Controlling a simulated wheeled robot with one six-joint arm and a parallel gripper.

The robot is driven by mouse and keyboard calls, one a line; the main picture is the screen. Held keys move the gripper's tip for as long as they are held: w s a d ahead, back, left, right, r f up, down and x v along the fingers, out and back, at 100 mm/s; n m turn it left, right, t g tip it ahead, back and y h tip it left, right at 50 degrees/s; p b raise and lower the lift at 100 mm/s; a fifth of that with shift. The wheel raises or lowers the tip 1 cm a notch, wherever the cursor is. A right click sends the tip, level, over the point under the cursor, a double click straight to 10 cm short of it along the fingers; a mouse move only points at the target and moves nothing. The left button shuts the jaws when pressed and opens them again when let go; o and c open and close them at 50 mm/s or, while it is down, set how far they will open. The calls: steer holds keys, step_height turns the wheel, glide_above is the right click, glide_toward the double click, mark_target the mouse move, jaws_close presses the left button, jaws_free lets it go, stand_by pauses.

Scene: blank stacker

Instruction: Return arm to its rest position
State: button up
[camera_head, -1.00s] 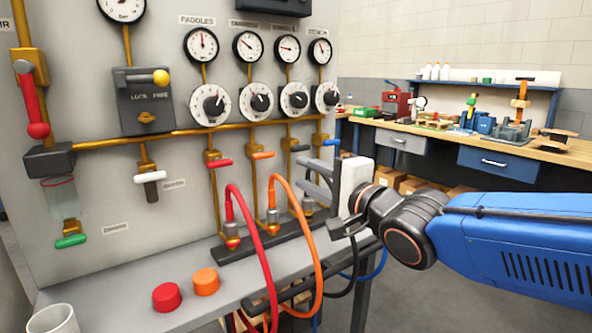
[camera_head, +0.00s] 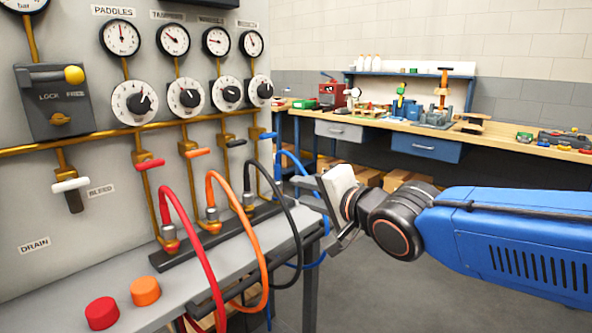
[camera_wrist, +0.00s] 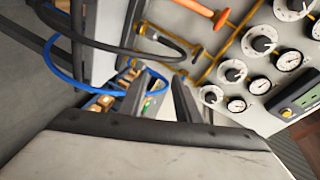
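My gripper (camera_head: 308,188) is in front of the right end of the grey panel, just right of the black hose. Its dark fingers point left and away from me. In the wrist view my gripper (camera_wrist: 160,92) shows two dark fingers with a gap between them, open and with nothing held. My blue arm comes in from the right side of the head view, stretched out roughly level.
The panel (camera_head: 95,190) carries gauges, dials and valves. Red (camera_head: 190,232), orange (camera_head: 240,225), black (camera_head: 297,235) and blue (camera_head: 296,160) hoses loop out near my gripper. A wooden workbench (camera_head: 400,126) with tools stands behind. The floor at right is clear.

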steer(key=s+d+f+n+g+h, duration=0.2)
steer(key=s+d+f+h, duration=0.15)
steer(key=d+f, duration=0.45)
steer(key=s+d+f+n+g+h, duration=0.15)
steer(key=d+f+h, duration=0.25)
steer(key=d, duration=0.8)
steer(key=s+d+f+n+g, duration=0.2)
steer(key=s+d+f, duration=0.2)
steer(key=s, duration=0.3)
steer(key=s+d+f+n+g+h, duration=0.1)
steer(key=s+d+f+n+g, duration=0.1)
steer(key=s+d+f, duration=0.3)
steer(key=s, duration=0.3)
steer(key=shift+s+f, duration=0.15)
steer(key=shift+s, duration=0.15)
steer(key=shift+g+h, duration=0.25)
